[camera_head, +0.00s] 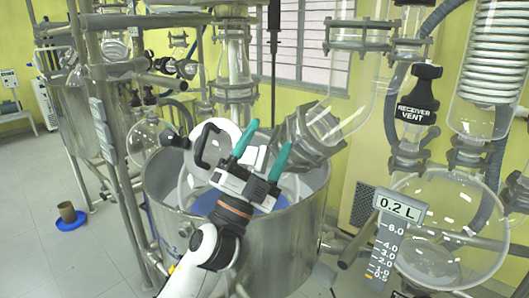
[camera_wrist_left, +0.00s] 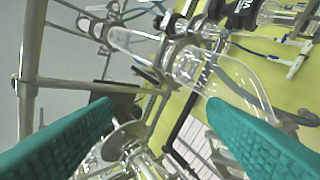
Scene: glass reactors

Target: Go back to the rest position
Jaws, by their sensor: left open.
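My left gripper (camera_head: 261,157) is open in the head view, its two teal fingers apart with nothing seen between them. It is raised in front of and above a large steel vessel (camera_head: 290,250), near the middle of the picture. In the left wrist view the teal fingers of my left gripper (camera_wrist_left: 160,125) stand wide apart at the lower left and lower right. Glass parts and metal clamps show beyond them. Whether the fingers touch any glass cannot be told, but they look clear. My right gripper is in neither view.
A round glass receiver flask (camera_head: 440,200) stands at the right, below a black "RECEIVER VENT" handle (camera_head: 418,95) and beside a "0.2 L" scale (camera_head: 388,240). Steel frame posts (camera_head: 95,100) stand at the left. Open floor (camera_head: 40,180) lies at the far left, with a blue dish (camera_head: 72,223) on it.

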